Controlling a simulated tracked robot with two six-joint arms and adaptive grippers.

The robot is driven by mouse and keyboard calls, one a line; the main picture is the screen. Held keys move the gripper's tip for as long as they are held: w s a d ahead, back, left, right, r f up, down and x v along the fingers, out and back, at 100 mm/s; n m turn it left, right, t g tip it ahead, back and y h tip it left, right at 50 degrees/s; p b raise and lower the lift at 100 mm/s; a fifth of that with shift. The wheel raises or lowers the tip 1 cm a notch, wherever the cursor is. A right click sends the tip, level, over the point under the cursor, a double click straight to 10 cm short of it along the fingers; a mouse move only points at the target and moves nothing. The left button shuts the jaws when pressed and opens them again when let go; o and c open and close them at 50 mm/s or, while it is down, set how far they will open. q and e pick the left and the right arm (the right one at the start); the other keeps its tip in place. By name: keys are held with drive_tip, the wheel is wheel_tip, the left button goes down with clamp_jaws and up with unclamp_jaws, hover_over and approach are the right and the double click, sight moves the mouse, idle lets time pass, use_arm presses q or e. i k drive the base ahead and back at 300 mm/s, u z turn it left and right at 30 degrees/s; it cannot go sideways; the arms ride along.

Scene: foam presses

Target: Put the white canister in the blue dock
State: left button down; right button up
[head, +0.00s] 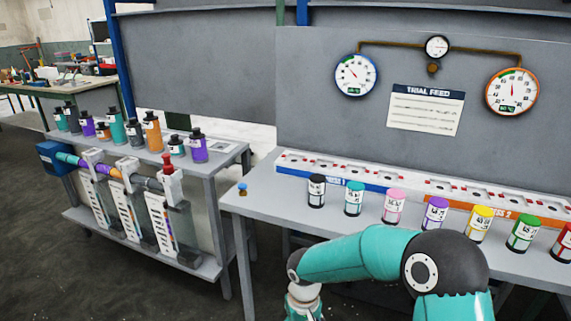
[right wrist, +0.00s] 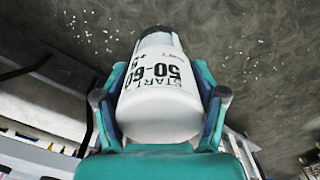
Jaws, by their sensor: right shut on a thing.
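The white canister (right wrist: 158,100) has a dark end and black print reading "50-60". My right gripper (right wrist: 163,98) is shut on it, with one finger on each side, in the right wrist view. The canister is not visible in the head view, where my teal right arm bends down out of the bottom edge. The blue dock (head: 335,180) is the blue-fronted left part of the long slotted strip along the back of the grey bench. The slots I can make out there look empty. My left gripper is not in view.
The orange-fronted dock (head: 530,214) continues the strip to the right. Several coloured canisters, including a black one (head: 316,191) and a teal one (head: 353,198), stand in a row before the docks. A side rack (head: 225,160) with bottles stands left, beyond a floor gap.

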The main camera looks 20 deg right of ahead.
sight(294, 161)
drive_tip(key=i, duration=0.9)
drive_tip(key=z, duration=0.05)
